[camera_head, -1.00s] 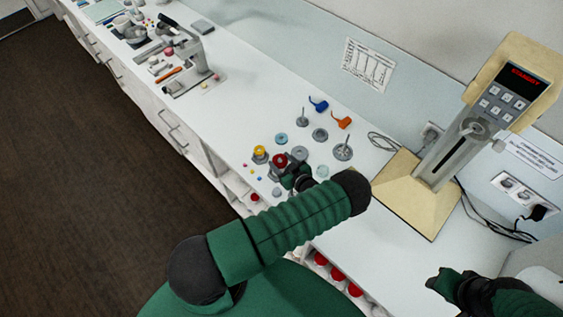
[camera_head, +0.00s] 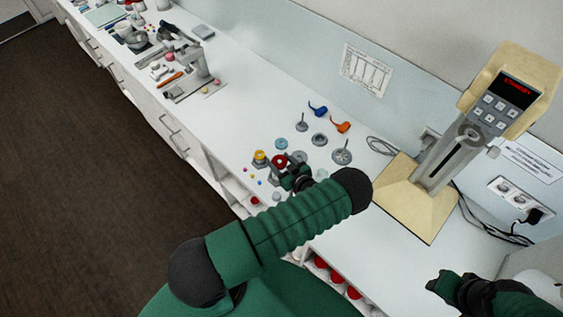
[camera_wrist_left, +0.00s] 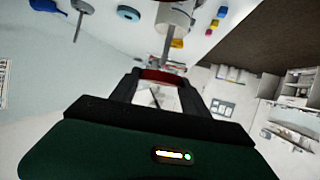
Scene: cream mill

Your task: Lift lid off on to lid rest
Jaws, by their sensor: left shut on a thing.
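My left gripper (camera_head: 290,176) is low over the counter at the near edge of the group of small parts. It is shut on a small red-topped piece (camera_head: 279,160), which looks like the lid. In the left wrist view the red piece (camera_wrist_left: 163,75) shows between the two fingers. Its underside and what it rests on are hidden, so I cannot tell whether it is lifted. A grey round part (camera_head: 299,157) lies just behind the gripper; I cannot tell if it is the lid rest. My right gripper (camera_head: 438,284) is at the lower right, its jaws unclear.
A yellow-topped part (camera_head: 260,156) stands left of the red piece. Blue (camera_head: 318,108) and orange (camera_head: 341,126) hooked pieces and grey discs lie behind. The cream mill stand (camera_head: 420,195) is to the right. The counter between the part groups is mostly clear.

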